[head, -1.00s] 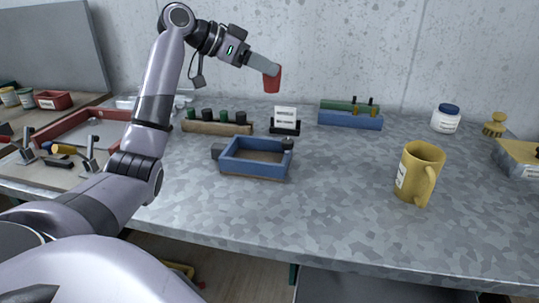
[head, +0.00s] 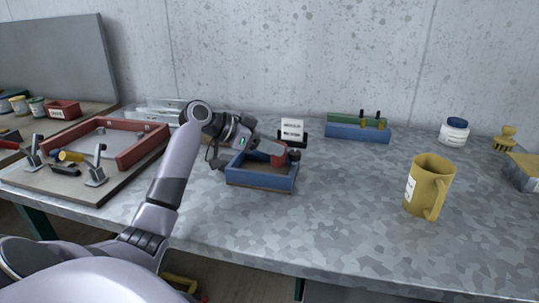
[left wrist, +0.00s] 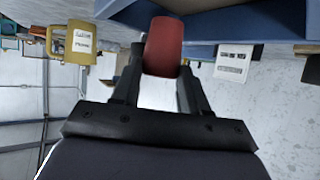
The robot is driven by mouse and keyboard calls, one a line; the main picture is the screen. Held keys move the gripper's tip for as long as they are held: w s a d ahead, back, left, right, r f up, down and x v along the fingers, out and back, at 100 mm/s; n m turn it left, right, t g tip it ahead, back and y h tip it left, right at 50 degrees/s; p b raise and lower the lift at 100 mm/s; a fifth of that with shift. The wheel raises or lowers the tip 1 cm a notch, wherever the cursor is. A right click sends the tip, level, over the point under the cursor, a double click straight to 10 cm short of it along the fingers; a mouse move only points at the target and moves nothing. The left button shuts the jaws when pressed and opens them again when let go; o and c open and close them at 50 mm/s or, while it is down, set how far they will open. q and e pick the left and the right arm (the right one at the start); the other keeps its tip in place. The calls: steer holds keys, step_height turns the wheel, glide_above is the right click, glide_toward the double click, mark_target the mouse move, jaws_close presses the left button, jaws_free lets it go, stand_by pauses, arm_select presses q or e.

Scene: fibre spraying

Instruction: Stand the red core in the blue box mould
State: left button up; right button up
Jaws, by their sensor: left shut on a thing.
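The red core (head: 279,160) is in my left gripper (head: 268,148), low at the right end of the blue box mould (head: 258,180). The core overlaps the mould's opening in the head view; whether it touches the floor is hidden. The left wrist view shows the red core (left wrist: 164,46) between the two dark fingers of my left gripper (left wrist: 161,80), with a blue wall of the mould (left wrist: 245,22) close by. The mould sits on the grey table. My right gripper is in neither view.
A white label card (head: 292,130) stands just behind the mould. A blue-green block (head: 345,131) with small pegs is at the back. A yellow mug (head: 428,187) stands to the right. A red frame (head: 145,148) lies on a board at left.

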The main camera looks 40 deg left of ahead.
arm_select(q)
steer(key=shift+f, duration=1.5)
steer(key=shift+f, duration=0.1)
steer(key=o, duration=1.1)
steer(key=shift+s+a+r, duration=0.1)
steer(key=shift+r, duration=0.1)
steer(key=b+v, duration=0.1)
steer(key=v, duration=1)
steer(key=shift+s+r, duration=0.15)
steer(key=shift+s, duration=0.15)
